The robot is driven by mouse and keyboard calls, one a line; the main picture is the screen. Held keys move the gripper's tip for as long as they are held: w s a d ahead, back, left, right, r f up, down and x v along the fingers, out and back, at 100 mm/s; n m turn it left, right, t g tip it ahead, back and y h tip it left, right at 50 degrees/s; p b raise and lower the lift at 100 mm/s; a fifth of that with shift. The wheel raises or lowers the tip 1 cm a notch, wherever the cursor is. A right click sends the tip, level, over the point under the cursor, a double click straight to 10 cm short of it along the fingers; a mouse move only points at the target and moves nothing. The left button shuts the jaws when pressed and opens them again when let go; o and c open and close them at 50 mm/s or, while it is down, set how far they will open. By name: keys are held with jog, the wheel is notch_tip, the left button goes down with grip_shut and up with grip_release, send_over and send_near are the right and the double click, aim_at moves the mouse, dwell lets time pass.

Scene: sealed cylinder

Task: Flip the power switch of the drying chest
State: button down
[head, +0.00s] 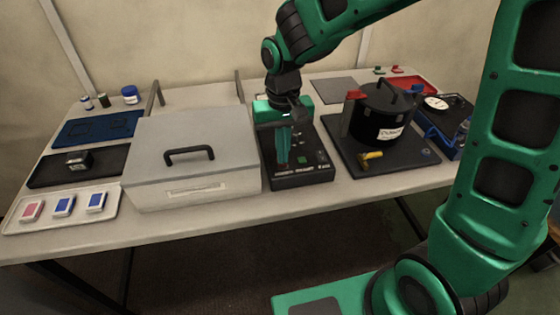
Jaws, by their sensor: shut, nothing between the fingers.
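A grey chest (140,150) with a black handle on its closed lid stands left of centre on the table; a label is on its front, and I take it for the drying chest. A black control box (312,180) stands against its right side, with a green button (302,160), a small red part and white lettering too small to read. My gripper (284,163) points straight down over the left part of this box, shut and empty. Its fingers hide part of the panel. I cannot tell whether the fingertips touch it, or make out the switch's position.
A black lidded pot (382,118) with a red part and a yellow handle stands on a dark base (345,150) to the right. A gauge (436,103) is beyond it. A white tray (108,214) with small packs and a blue mat (98,128) lie left.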

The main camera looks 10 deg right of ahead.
jog(key=shift+f, duration=0.5)
jog(key=shift+r, duration=0.1)
dwell(0.3)
notch_tip(320, 180, up, 7)
dwell(0.9)
jog(key=s+d+r+m, duration=0.15)
jog(key=s+d, duration=0.25)
jog(key=d, duration=0.6)
jog(key=s+d+r+m, duration=0.15)
jog(key=s+d, duration=0.25)
jog(key=d, duration=0.5)
jog(key=s+d+f+m, duration=0.1)
jog(key=s+d, duration=0.3)
jog(key=s, duration=0.3)
jog(key=s+d+f+m, duration=0.1)
jog(key=s+d+m, duration=0.1)
jog(key=s+d, duration=0.3)
jog(key=s, duration=0.2)
jog(key=shift+s+f, duration=0.3)
jog(key=shift+f, duration=0.1)
